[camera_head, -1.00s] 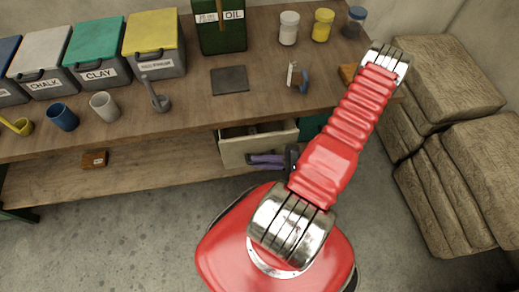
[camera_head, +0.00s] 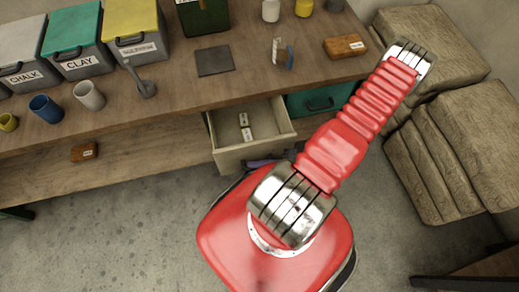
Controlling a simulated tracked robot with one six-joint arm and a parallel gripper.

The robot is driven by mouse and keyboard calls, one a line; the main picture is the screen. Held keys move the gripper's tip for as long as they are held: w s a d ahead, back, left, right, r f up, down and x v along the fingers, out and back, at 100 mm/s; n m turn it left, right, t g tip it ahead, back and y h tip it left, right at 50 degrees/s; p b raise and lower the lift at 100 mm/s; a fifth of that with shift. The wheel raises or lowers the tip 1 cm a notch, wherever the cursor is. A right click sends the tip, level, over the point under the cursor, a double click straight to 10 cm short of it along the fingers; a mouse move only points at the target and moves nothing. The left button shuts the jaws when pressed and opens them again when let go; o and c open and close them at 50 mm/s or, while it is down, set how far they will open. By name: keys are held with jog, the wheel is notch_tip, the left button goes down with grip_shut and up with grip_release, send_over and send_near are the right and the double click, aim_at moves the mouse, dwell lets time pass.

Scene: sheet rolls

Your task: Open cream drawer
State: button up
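The cream drawer (camera_head: 228,157) under the workbench is pulled well out, and its inside shows. Two small labelled items (camera_head: 245,127) lie in it. A purple and dark shape (camera_head: 262,162) shows just below the drawer front, partly hidden by my arm; it may be part of my gripper, and I cannot tell whether it touches the drawer. The fingertips are hidden. My red arm crosses the view to the right of the drawer.
A closed teal drawer (camera_head: 318,101) sits right of the cream one. The workbench (camera_head: 190,97) holds bins, cups, a dark square plate (camera_head: 214,61) and a brown block (camera_head: 345,46). Stacked brown sacks (camera_head: 470,140) stand at the right.

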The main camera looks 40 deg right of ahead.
jog(key=o, duration=0.4)
jog(key=shift+o, duration=0.2)
jog(key=shift+d, duration=0.1)
jog(key=shift+s+d+r, duration=0.1)
jog(key=shift+s+d, duration=0.05)
jog(key=shift+d, duration=0.05)
jog(key=v, duration=1.3)
jog(key=shift+s, duration=0.1)
